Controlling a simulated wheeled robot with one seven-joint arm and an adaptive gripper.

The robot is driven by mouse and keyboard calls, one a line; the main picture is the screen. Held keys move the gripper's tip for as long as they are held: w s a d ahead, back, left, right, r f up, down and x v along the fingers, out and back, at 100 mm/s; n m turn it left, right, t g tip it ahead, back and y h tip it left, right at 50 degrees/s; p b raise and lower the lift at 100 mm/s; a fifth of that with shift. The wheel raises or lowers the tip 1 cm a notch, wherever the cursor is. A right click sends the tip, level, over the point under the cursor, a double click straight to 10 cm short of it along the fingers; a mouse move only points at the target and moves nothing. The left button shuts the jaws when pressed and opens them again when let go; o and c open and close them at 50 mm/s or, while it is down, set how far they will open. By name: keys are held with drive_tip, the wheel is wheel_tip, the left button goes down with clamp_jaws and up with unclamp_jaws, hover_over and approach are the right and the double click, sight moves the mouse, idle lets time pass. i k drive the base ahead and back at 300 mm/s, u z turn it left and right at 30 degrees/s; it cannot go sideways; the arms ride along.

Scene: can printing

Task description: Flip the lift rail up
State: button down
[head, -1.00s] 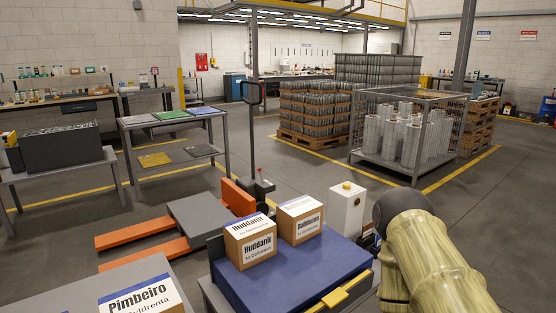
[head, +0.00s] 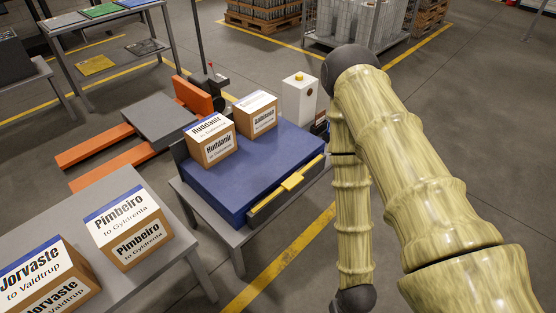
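A dark rail (head: 265,208) with a yellow handle (head: 293,180) runs along the front side of the blue-topped table (head: 255,165) in the head view. It looks like the lift rail and sits below the level of the blue top. My arm stands to the right of the table, bent at a dark upper joint, with a segment hanging down to a dark joint at the bottom edge. My gripper is out of the picture, so its fingers and their state are hidden.
Two boxes, Huddanir (head: 210,140) and another (head: 256,115), stand on the blue top. A white post with a yellow button (head: 299,98) stands behind. A grey table (head: 130,275) with labelled boxes is at front left. An orange pallet truck (head: 105,145) lies left.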

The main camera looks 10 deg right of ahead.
sight(288, 184)
drive_tip(key=u, duration=1.3)
drive_tip(key=k, duration=1.75)
drive_tip(key=z, duration=0.75)
drive_tip(key=i, duration=1)
drive_tip(key=z, duration=0.55)
